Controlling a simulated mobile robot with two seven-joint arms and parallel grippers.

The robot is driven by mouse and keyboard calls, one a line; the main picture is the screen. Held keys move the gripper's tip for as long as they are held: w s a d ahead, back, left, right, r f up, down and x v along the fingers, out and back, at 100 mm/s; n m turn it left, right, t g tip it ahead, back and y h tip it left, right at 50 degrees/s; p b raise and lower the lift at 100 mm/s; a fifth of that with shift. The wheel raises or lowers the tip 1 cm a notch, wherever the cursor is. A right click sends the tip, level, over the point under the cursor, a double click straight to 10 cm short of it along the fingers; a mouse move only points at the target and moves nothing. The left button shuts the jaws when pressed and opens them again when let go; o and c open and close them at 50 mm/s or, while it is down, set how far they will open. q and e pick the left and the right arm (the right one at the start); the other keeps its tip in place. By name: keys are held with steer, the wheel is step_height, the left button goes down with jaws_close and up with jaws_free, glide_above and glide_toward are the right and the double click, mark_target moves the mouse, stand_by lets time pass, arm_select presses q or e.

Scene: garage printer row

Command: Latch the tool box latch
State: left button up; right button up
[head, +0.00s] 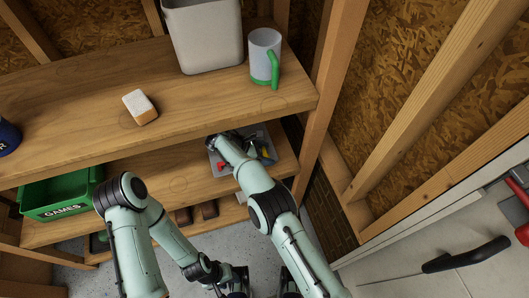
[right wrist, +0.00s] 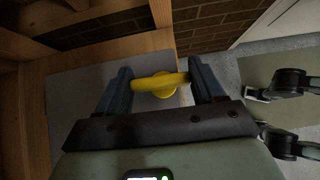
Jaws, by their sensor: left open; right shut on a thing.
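The grey tool box (head: 257,133) sits on the lower shelf, partly covered by my right arm in the head view. Its flat grey face (right wrist: 75,115) fills much of the right wrist view. The yellow latch (right wrist: 158,82) has a round middle and a bar lying crosswise. My right gripper (right wrist: 160,88) is shut on the latch, with one dark finger at each end of the bar. My left gripper (head: 262,284) is open and empty, low in front of the shelves; it also shows at the right of the right wrist view (right wrist: 264,115).
The upper shelf (head: 200,100) holds a grey bin (head: 205,38), a white-and-green mug (head: 264,55) and a sponge (head: 139,107). A green GAMES crate (head: 62,193) stands at the left of the lower shelf. A wooden post (head: 333,85) stands close on the right.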

steer(key=shift+w+d, duration=0.1)
steer(key=shift+d, duration=0.2)
steer(key=o, duration=1)
steer(key=shift+o, duration=0.2)
steer(key=shift+a, duration=0.1)
steer(key=shift+a+r, duration=0.2)
steer(key=p+v, duration=0.1)
steer(key=v, duration=0.5)
steer(key=shift+a+r, duration=0.15)
steer(key=shift+r, duration=0.2)
steer(key=shift+s+a, duration=0.1)
steer(key=shift+s, duration=0.2)
